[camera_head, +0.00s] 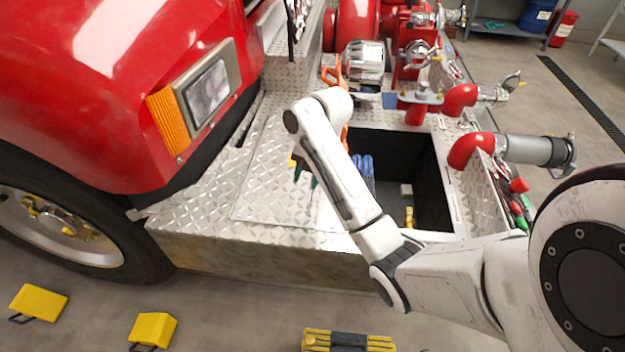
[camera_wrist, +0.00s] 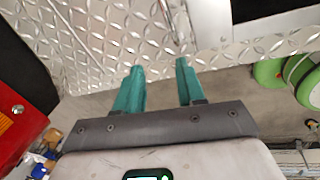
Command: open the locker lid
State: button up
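The locker (camera_head: 428,165) in the silver tread-plate bumper is an open, dark, box-shaped well. Blue and yellow items show inside. A flat tread-plate panel (camera_head: 262,195) lies left of the well, flush with the deck; it looks like the lid, but I cannot tell whether it is hinged there. My gripper (camera_head: 305,174) is over this panel, mostly hidden behind my white arm. In the wrist view my gripper (camera_wrist: 160,80) has two teal fingers standing apart with nothing between them. A narrow metal strip (camera_wrist: 178,25) shows just beyond the fingertips; contact cannot be told.
The red truck front (camera_head: 120,80) with its headlight stands close on the left. Red pump pipes (camera_head: 470,150) and a grey outlet rise at the right. Yellow wheel chocks (camera_head: 153,329) lie on the floor.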

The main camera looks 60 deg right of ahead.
jog(key=s+d+r+n, duration=0.1)
jog(key=d+r+n, duration=0.15)
jog(key=d, duration=0.25)
jog(key=x, duration=0.3)
jog(key=b+x, duration=0.1)
jog(key=x, duration=0.3)
jog(key=b+x, duration=0.1)
jog(key=x, duration=0.2)
jog(key=shift+s+f, duration=0.3)
jog(key=shift+f, duration=0.1)
jog(key=shift+c, duration=0.4)
grip_shut()
